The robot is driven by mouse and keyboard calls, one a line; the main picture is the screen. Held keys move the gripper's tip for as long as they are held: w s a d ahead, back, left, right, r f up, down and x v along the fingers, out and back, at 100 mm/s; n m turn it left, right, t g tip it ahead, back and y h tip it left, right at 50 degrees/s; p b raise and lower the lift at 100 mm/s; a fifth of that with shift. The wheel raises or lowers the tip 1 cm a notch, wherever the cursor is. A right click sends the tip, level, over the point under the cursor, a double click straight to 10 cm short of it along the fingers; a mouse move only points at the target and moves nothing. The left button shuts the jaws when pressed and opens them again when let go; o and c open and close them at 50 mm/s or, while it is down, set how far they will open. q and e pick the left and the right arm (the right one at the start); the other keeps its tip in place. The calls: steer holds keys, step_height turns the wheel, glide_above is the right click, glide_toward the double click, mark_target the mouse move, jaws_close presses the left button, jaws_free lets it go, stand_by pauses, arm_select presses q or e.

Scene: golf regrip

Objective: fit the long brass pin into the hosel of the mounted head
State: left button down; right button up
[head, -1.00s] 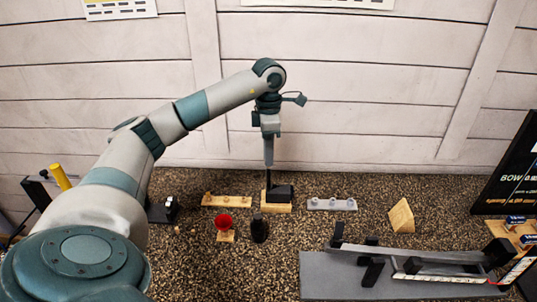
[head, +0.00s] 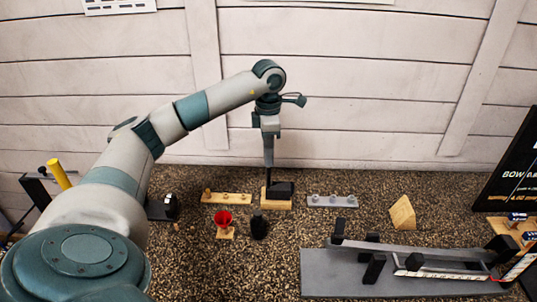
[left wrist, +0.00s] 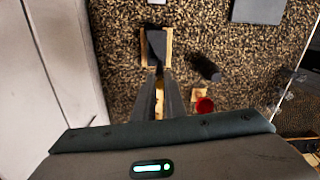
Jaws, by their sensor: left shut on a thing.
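The mounted head (head: 284,189) is black and sits on a small wooden block (head: 278,206) at the back of the bench. It also shows in the left wrist view (left wrist: 156,44), just beyond the fingertips. My left gripper (head: 268,164) points down directly above the hosel side of the head. In the left wrist view its fingers (left wrist: 160,88) are close together, with a brass-coloured strip, the long pin (left wrist: 159,104), between them. The fingers hide most of the pin. I cannot tell whether its lower end is in the hosel. My right gripper is not in view.
A wooden rack (head: 226,198) stands left of the head and a grey rack (head: 331,201) right of it. A red cup (head: 223,218) and a dark cylinder (head: 259,226) stand in front. A wooden wedge (head: 402,212) and a grey fixture (head: 325,275) lie right.

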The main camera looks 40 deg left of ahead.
arm_select(q)
steer(key=shift+f+b, duration=0.4)
steer(key=shift+f, duration=0.2)
steer(key=c, duration=1.7)
jaws_free()
steer(key=shift+c, duration=0.2)
steer(key=shift+r, duration=0.1)
steer(key=shift+r+b, duration=0.35)
steer(key=shift+r, duration=0.45)
step_height(320, 180, up, 4)
steer(key=shift+f+b, duration=0.25)
steer(key=shift+b, duration=0.4)
step_height(320, 180, up, 12)
steer(key=p, duration=0.1)
steer(key=shift+r, duration=0.1)
